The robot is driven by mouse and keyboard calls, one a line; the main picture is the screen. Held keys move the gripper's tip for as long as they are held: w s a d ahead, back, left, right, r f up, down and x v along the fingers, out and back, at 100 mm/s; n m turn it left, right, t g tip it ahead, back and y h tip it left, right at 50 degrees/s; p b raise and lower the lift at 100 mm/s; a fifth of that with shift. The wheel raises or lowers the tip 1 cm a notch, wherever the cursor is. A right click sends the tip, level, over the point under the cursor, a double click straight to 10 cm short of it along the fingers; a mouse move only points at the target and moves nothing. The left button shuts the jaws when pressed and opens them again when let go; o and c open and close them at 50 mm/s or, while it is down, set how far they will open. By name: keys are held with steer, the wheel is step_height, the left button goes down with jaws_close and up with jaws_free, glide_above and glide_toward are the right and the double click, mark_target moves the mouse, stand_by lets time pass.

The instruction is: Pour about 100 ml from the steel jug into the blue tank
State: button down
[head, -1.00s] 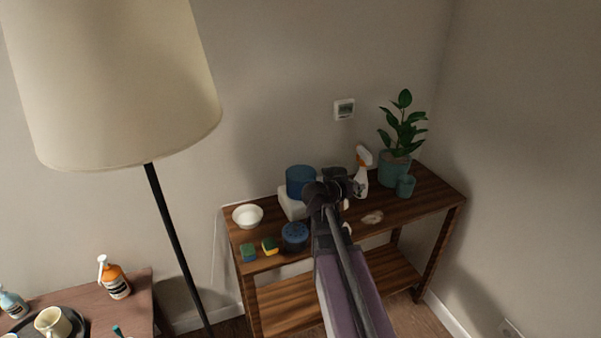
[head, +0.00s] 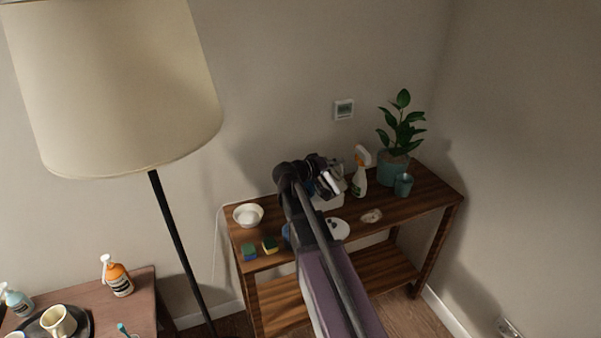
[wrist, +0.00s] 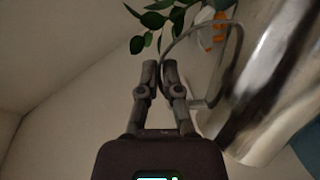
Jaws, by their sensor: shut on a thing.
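The steel jug (wrist: 275,75) fills the right of the wrist view, shiny and slanted in that picture. Its thin looped handle (wrist: 238,45) runs to the fingertips of my gripper (wrist: 160,68), which is shut on it. In the head view my gripper (head: 318,168) is over the back of the shelf, with a bit of shiny metal (head: 329,183) below it, seemingly the jug. The blue tank is hidden behind my arm in the head view. A blue-teal patch shows at the wrist view's right edge; I cannot tell whether it is the tank.
On the wooden shelf (head: 425,195) stand a white bowl (head: 248,215), two sponges (head: 270,245), a white disc (head: 339,229), a spray bottle (head: 360,175), a potted plant (head: 394,168) and a teal cup (head: 403,185). A floor lamp (head: 125,95) stands left.

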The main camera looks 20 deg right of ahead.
steer(key=shift+w+a+r+n+h+p, duration=0.2)
steer(key=shift+w+r+n, duration=0.1)
steer(key=shift+r+n, duration=0.2)
steer(key=shift+w+a+r+n+h+p, duration=0.1)
steer(key=shift+w+a+r+n+h, duration=0.15)
steer(key=shift+r+n, duration=0.2)
steer(key=shift+w+r, duration=0.15)
steer(key=shift+w+a+r+n+h, duration=0.25)
steer(key=shift+w+a+r+n, duration=0.1)
steer(key=shift+w+r+n, duration=0.35)
stand_by(0.4)
steer(key=shift+w+a+f+n+h+b, duration=0.3)
steer(key=shift+w+a+n+b, duration=0.15)
steer(key=shift+n, duration=0.4)
stand_by(1.0)
steer(key=shift+s+d+r, duration=0.1)
steer(key=shift+r, duration=0.05)
steer(key=shift+s+d+r+m+p, duration=0.15)
steer(key=shift+s+m+p, duration=0.15)
steer(key=shift+p, duration=0.2)
steer(key=shift+s+d+f+m+y, duration=0.35)
steer(key=shift+s+m, duration=0.1)
steer(key=shift+m, duration=0.1)
steer(key=shift+s+d+f+m+y, duration=0.25)
steer(key=shift+s+f+m, duration=0.15)
steer(key=shift+m, duration=0.15)
steer(key=shift+f, duration=0.15)
